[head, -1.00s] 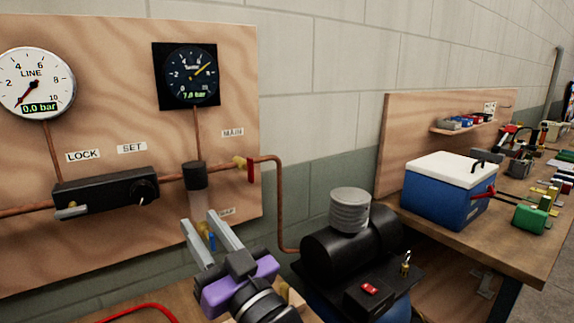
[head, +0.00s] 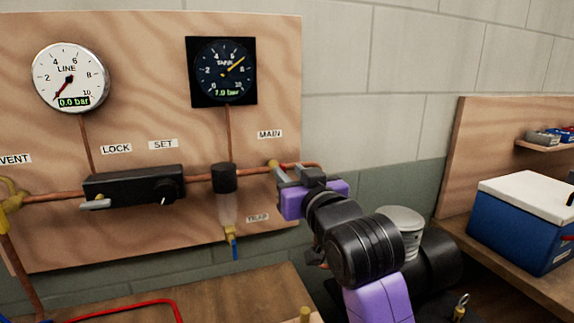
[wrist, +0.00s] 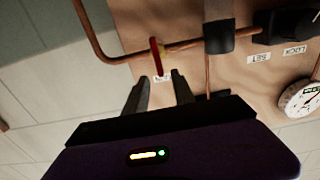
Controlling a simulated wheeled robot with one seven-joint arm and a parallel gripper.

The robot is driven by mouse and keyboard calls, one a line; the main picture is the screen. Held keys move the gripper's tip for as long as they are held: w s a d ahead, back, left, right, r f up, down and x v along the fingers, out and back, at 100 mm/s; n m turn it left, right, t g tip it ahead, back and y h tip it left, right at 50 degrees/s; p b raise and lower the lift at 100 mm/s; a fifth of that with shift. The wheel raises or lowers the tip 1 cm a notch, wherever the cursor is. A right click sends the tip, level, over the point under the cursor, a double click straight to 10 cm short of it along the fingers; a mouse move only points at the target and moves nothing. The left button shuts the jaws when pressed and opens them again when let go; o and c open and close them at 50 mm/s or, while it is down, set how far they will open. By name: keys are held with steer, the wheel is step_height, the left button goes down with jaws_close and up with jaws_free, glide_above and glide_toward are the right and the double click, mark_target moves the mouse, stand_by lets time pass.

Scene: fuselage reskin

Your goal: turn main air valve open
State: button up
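The main air valve's red handle (wrist: 156,56) shows in the wrist view on the copper pipe, standing across the pipe. The MAIN label (head: 269,134) is above the valve on the board. My gripper (wrist: 160,86) is open and empty, with its two fingers apart. The handle is just past the fingertips, roughly in line with the gap between them. In the head view my gripper (head: 278,172) is at the valve and hides the red handle. Whether a finger touches the handle I cannot tell.
The line gauge (head: 70,77) reads 0.0 bar and the tank gauge (head: 223,71) 7.0 bar. The black regulator (head: 135,186) and filter (head: 225,208) are left of my gripper. A compressor (head: 436,262) stands below my arm. A blue cooler (head: 516,236) is at right.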

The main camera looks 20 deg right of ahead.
mark_target(284, 167)
steer(key=shift+w+a, duration=0.1)
steer(key=shift+w, duration=2.3)
jaws_close()
